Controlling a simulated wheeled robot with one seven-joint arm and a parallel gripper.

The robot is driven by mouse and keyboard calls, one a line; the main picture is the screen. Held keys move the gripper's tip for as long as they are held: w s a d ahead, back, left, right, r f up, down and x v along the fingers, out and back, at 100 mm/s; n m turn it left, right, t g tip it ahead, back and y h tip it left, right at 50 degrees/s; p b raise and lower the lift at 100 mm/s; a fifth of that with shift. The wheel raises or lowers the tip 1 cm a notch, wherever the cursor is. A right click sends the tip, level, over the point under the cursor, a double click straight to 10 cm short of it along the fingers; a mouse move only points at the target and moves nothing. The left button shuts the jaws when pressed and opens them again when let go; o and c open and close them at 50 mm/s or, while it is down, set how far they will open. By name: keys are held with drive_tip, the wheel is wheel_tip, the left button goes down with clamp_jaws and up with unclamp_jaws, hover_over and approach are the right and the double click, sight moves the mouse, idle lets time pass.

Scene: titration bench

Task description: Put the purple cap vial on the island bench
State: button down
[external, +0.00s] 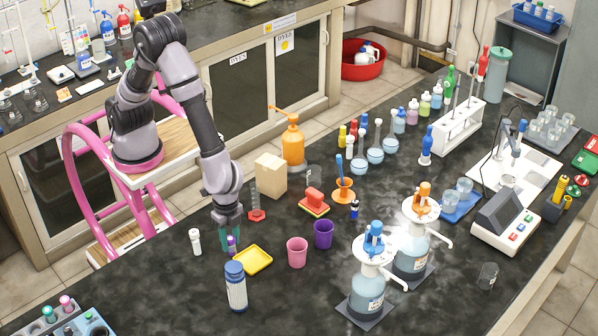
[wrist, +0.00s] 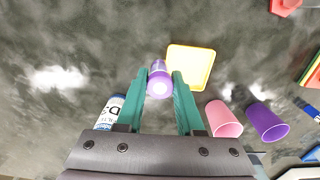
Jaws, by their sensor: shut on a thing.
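The purple cap vial (wrist: 159,86) is between the two green fingers of my gripper (wrist: 160,84) in the wrist view, with its cap toward the camera. In the external view the vial (external: 232,243) shows at the fingertips of my gripper (external: 229,238), just left of the yellow tray. My gripper is shut on it, low at the island bench (external: 170,290), which has a dark mottled top. I cannot tell whether the vial's base touches the bench top.
A yellow tray (external: 254,260) lies right beside the vial. A pink cup (external: 297,252) and a purple cup (external: 323,234) stand further right. A blue-capped bottle (external: 236,287) stands in front, and a white vial (external: 195,241) to the left. Bare bench lies front left.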

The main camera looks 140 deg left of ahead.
sight(229, 240)
drive_tip(key=r, duration=0.7)
drive_tip(key=shift+w+d+r, duration=0.1)
drive_tip(key=shift+d, duration=0.2)
drive_tip(key=d, duration=3.2)
drive_tip(key=s+d+n, duration=0.1)
drive_tip(key=s+d, duration=0.8)
drive_tip(key=d, duration=0.4)
drive_tip(key=s+d+n, duration=0.1)
drive_tip(key=s+d, duration=0.8)
drive_tip(key=d, duration=0.5)
drive_tip(key=shift+f, duration=6.05)
drive_tip(key=shift+f, duration=0.3)
